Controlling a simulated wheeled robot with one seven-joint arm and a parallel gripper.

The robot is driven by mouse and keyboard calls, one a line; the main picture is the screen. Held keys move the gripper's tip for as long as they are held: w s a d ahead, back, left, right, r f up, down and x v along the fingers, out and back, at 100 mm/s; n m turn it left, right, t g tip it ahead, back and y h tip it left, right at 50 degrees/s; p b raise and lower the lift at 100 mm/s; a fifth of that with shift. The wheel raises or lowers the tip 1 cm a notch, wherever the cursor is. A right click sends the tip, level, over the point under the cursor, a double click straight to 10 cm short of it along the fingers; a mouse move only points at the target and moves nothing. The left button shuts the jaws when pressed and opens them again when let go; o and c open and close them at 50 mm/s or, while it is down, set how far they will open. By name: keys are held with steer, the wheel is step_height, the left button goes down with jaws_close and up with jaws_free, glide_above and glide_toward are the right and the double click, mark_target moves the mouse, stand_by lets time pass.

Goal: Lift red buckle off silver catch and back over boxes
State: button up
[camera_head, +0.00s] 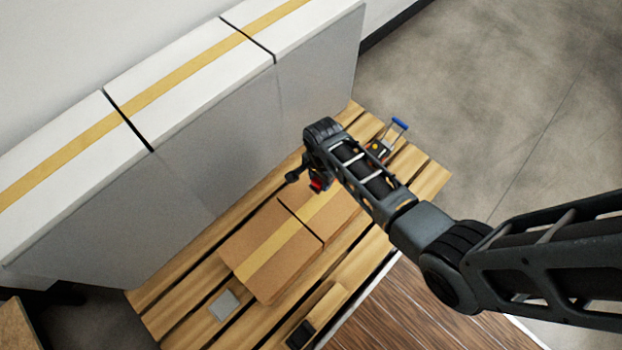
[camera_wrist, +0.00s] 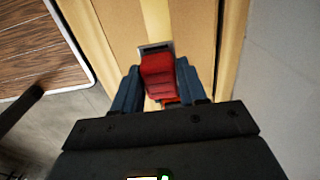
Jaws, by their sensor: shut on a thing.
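The red buckle (camera_wrist: 158,76) sits between the blue fingers of my gripper (camera_wrist: 157,68) in the wrist view, and the gripper is shut on it. A silver-edged piece (camera_wrist: 155,48) shows at the buckle's far end; I cannot tell whether it is the catch or part of the buckle, or whether they touch. In the head view the buckle (camera_head: 316,185) is a small red patch below my wrist, near the far end of the cardboard boxes (camera_head: 265,250). My arm hides most of the gripper there.
The boxes, with a yellow band along them, lie on a slatted wooden pallet (camera_head: 170,290). Tall grey-white panels (camera_head: 215,130) stand close behind. A blue-handled device (camera_head: 399,125) stands at the pallet's far end. A flat grey plate (camera_head: 223,305) and a dark block (camera_head: 300,334) are nearer.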

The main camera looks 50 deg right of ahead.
steer(key=d+b, duration=0.5)
steer(key=d, duration=2)
